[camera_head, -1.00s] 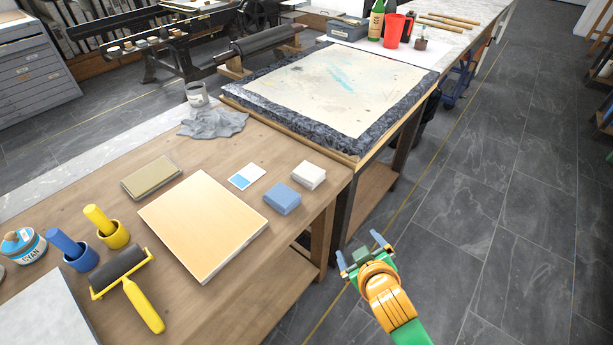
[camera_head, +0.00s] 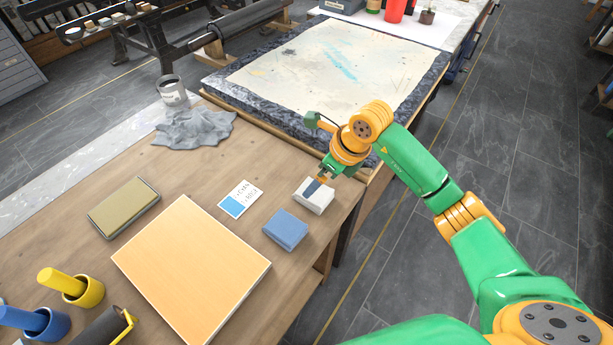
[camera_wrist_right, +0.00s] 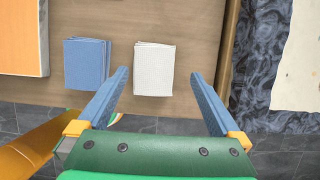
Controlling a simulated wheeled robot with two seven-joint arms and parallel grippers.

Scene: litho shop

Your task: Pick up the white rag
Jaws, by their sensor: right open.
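The white rag (camera_head: 316,200) is a folded block of cloth lying near the right edge of the wooden table. My right gripper (camera_head: 319,184) is above it in the head view and partly covers it. In the right wrist view, the white rag (camera_wrist_right: 154,70) lies ahead, between the lines of the open blue fingers of my right gripper (camera_wrist_right: 165,82). The fingers hold nothing, and the rag is nearer the left finger. My left gripper is not in view.
A folded blue rag (camera_head: 285,230) lies beside the white one, also in the wrist view (camera_wrist_right: 87,65). A blue-white card (camera_head: 240,200), an orange board (camera_head: 190,268) and a crumpled grey cloth (camera_head: 193,129) lie nearby. A stone slab (camera_head: 340,65) stands beyond.

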